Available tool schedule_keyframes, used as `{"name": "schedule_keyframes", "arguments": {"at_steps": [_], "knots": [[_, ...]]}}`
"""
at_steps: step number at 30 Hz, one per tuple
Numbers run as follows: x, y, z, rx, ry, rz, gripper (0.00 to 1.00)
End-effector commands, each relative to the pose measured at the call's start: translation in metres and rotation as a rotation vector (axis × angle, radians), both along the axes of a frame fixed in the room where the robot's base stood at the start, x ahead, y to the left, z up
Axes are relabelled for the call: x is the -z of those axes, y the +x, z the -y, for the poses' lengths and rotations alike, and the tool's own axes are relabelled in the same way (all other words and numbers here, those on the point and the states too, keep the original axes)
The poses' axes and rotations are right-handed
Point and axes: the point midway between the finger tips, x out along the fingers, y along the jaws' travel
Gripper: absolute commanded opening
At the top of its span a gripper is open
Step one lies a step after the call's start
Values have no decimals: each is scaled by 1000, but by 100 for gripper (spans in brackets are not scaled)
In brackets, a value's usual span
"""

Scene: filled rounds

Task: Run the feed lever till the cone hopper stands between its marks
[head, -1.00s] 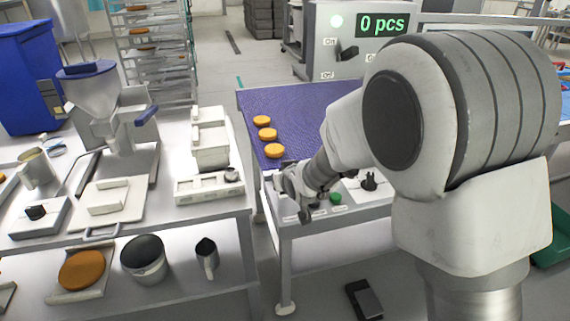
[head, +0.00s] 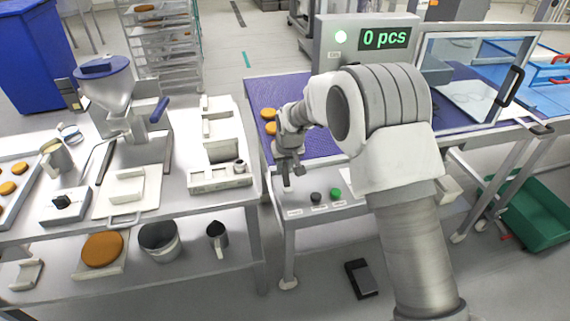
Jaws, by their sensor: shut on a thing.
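The cone hopper (head: 103,90) is a grey cone with a blue rim, upright on a stand on the left table. Its marks and fill level are too small to tell. A blue handle (head: 159,109) sticks out at its right. My gripper (head: 287,183) is far right of the hopper, low over the left front of the conveyor's control panel. It is shut on what seems to be the feed lever, which the fingers hide almost wholly. A dark button (head: 316,197) and a green button (head: 335,192) sit just right of it.
Orange rounds (head: 268,114) lie on the purple belt (head: 262,92) behind my gripper. A lit display (head: 385,38) reads 0 pcs. A clear guard (head: 465,65) stands at right. A black pedal (head: 362,278) lies on the floor. A gap separates the tables.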

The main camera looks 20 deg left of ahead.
Motion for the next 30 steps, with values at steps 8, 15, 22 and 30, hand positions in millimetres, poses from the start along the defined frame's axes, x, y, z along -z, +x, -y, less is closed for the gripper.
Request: {"name": "schedule_keyframes", "arguments": {"at_steps": [8, 15, 22, 30], "knots": [[1, 1, 0, 0, -7, -11, 0], [2, 1, 0, 0, -7, -11, 26], [2, 1, 0, 0, -7, -11, 52], [-2, 0, 0, 0, -6, -10, 52]]}}
